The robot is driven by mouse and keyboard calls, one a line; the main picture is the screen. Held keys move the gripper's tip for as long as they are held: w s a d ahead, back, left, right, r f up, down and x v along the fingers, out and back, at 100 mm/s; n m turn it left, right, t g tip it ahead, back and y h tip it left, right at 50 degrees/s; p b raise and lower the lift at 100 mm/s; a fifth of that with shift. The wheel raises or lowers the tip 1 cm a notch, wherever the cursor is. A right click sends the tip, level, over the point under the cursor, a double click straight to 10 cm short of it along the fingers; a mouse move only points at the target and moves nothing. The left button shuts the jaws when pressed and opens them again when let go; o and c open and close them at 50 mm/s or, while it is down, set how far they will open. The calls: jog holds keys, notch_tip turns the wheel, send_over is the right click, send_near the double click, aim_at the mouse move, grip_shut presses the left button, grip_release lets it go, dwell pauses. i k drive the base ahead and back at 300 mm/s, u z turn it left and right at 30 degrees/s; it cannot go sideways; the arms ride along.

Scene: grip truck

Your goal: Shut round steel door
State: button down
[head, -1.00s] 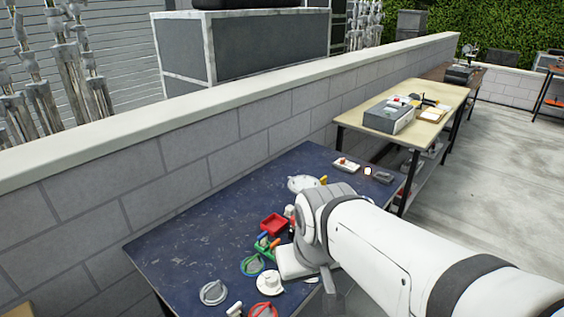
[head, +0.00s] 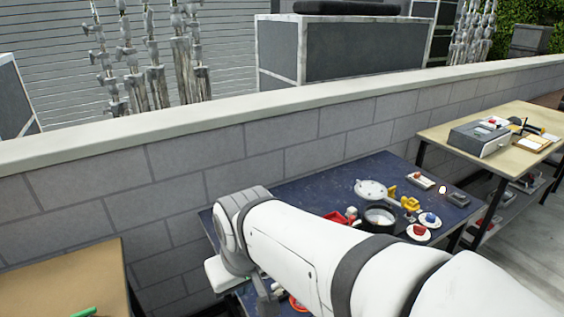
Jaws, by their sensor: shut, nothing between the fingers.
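A round pale steel disc (head: 370,190), which looks like the round steel door, is at the back of the dark blue table (head: 310,188). It is tilted up behind a dark round vessel (head: 379,219) with a pale inside. Whether the two are hinged together is too small to tell. My arm crosses the front of the table and hides much of it. My gripper (head: 263,290) is at the table's left end, well left of the disc and apart from it. It is partly hidden, shut and empty.
Right of the disc are yellow pieces (head: 409,203), white plates with red and blue items (head: 430,219), and small grey boxes (head: 458,199). A block wall (head: 320,155) runs behind. A tan table (head: 70,275) is at left, another with a grey box (head: 480,138) at right.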

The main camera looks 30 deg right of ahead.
aim_at(365, 188)
jog(key=u, duration=1.65)
jog(key=k, duration=2.05)
jog(key=z, duration=2.4)
jog(key=i, duration=1.45)
